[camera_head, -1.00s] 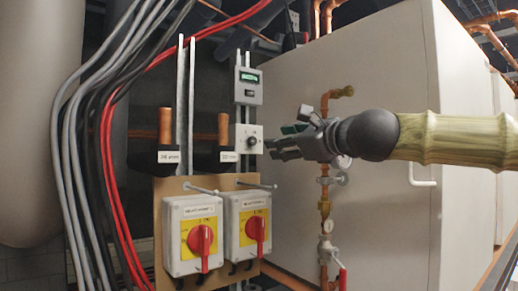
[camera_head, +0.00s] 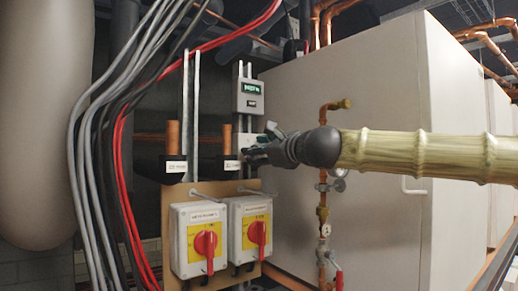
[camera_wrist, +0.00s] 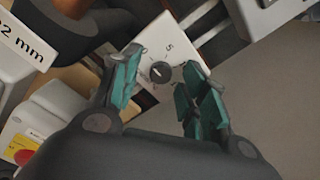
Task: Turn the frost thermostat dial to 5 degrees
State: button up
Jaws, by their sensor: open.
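The frost thermostat is a small white box (camera_wrist: 151,37) with a round black dial (camera_wrist: 160,73) that carries a light pointer mark. A "5" is printed on its face beside the dial. In the wrist view the dial lies between and beyond the green-padded fingers of my gripper (camera_wrist: 157,92), which are spread apart and hold nothing. I cannot tell whether a finger touches the dial. In the head view my gripper (camera_head: 257,147) is in front of the thermostat box (camera_head: 246,140) and hides its dial.
A grey display unit (camera_head: 249,96) is mounted above the thermostat. Two red rotary switches (camera_head: 206,243) (camera_head: 257,232) sit below. Black brackets with copper pipe stubs (camera_head: 173,138) stand left. A copper pipe with valves (camera_head: 323,200) and a large white cabinet (camera_head: 380,90) are right.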

jog(key=shift+s+r, duration=0.1)
jog(key=shift+r, duration=0.05)
jog(key=shift+s, duration=0.15)
jog(key=c, duration=0.3)
grip_shut()
jog(key=shift+m+b, duration=0.3)
jog(key=shift+d+m+b, duration=0.1)
jog(key=shift+m+b, duration=4.15)
jog(key=shift+m, duration=1.25)
jog(key=shift+r, duration=0.1)
